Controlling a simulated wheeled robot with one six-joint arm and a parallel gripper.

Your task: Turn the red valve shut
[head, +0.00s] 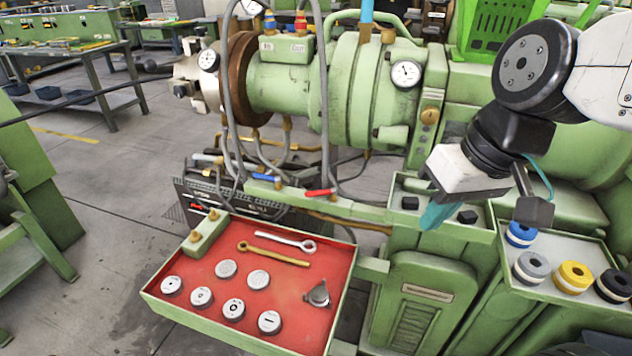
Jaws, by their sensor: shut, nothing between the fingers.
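The red valve handle (319,192) is a small lever on the green manifold bar below the extruder barrel, near the picture's middle. It lies close to level, in line with the bar as far as I can tell. A similar blue lever (267,178) sits to its left on the same bar. My gripper (437,214) hangs to the right of the red valve, above the green machine housing. It is shut and empty, apart from the valve. Its fingers are partly hidden by its own body.
A red-lined tray (330,251) below the valve holds two wrenches (275,250), several round metal pieces and a small metal part (318,294). Grey hoses (322,110) hang near the valve. Coloured spools (574,276) stand on a shelf at right. Two black buttons (467,216) are under the gripper.

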